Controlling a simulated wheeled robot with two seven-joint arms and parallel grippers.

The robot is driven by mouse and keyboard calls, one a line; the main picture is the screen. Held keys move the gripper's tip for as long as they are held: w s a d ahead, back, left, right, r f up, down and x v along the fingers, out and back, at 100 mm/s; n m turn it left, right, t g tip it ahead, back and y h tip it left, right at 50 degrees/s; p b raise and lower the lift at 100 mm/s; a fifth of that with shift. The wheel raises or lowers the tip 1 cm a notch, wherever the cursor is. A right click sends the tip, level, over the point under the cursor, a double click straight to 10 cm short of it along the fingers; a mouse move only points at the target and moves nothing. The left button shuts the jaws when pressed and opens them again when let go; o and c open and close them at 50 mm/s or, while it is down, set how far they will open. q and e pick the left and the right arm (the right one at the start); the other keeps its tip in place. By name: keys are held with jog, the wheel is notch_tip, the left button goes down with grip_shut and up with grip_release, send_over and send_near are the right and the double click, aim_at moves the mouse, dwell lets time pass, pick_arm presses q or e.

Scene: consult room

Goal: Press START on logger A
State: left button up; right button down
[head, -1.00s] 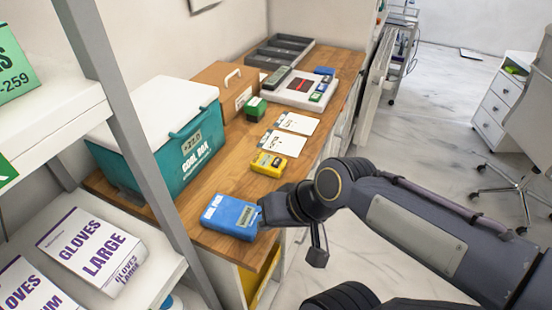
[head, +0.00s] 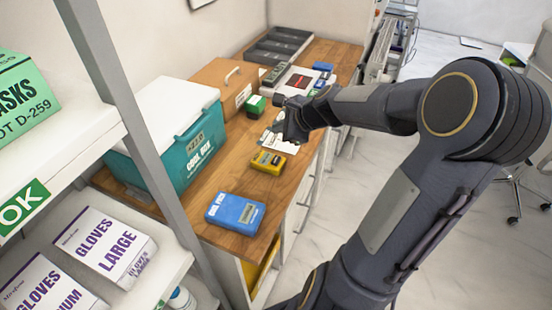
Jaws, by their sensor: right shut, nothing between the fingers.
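My right gripper (head: 284,128) is shut and empty, above the counter over the white cards (head: 262,148), which it partly hides. A yellow device (head: 268,161) with a small display lies on the counter, nearer than the gripper. A white tray (head: 299,80) farther back holds small blue and green devices, partly hidden by my arm. A dark grey device (head: 276,74) lies at the tray's left edge. No label reading logger A is legible, and no START button can be made out. My left gripper is not in view.
A blue pack (head: 235,213) lies at the counter's near end. A teal cool box (head: 205,147) with a white lid and a brown case (head: 228,80) stand along the wall. A shelf post (head: 125,130) rises at left.

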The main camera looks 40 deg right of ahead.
aim_at(276, 161)
jog(key=shift+f, duration=0.1)
